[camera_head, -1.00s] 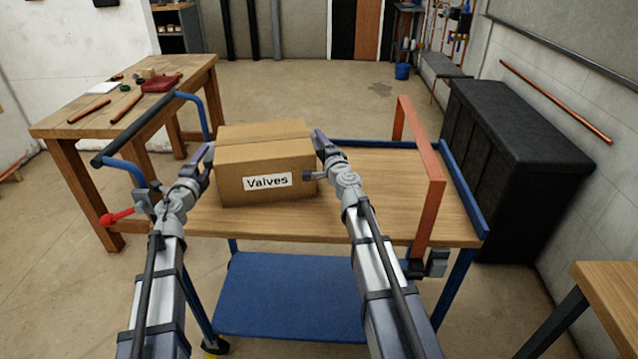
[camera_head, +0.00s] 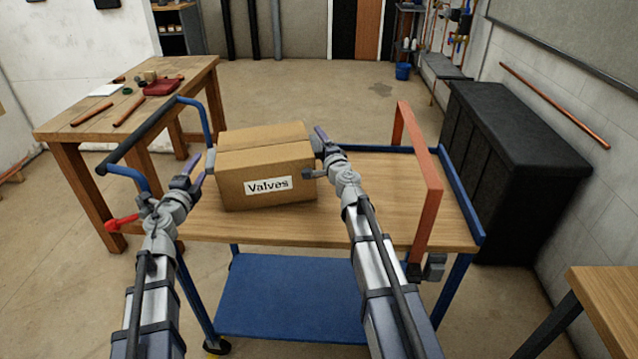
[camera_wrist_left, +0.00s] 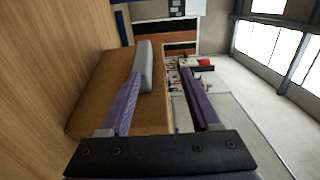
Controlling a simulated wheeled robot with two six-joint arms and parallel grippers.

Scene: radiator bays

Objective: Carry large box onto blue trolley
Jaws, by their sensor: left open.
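The large cardboard box (camera_head: 266,167), labelled "Valves", sits upright on the wooden top of the blue trolley (camera_head: 385,215), left of its middle. In the left wrist view the box (camera_wrist_left: 115,80) shows beside the open left fingers (camera_wrist_left: 165,100).
The trolley has a blue push handle (camera_head: 140,138) on the left and an orange upright frame (camera_head: 428,185) on the right. A wooden workbench (camera_head: 75,122) with tools stands at the left. A black cabinet (camera_head: 520,150) stands at the right. The trolley top right of the box is bare.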

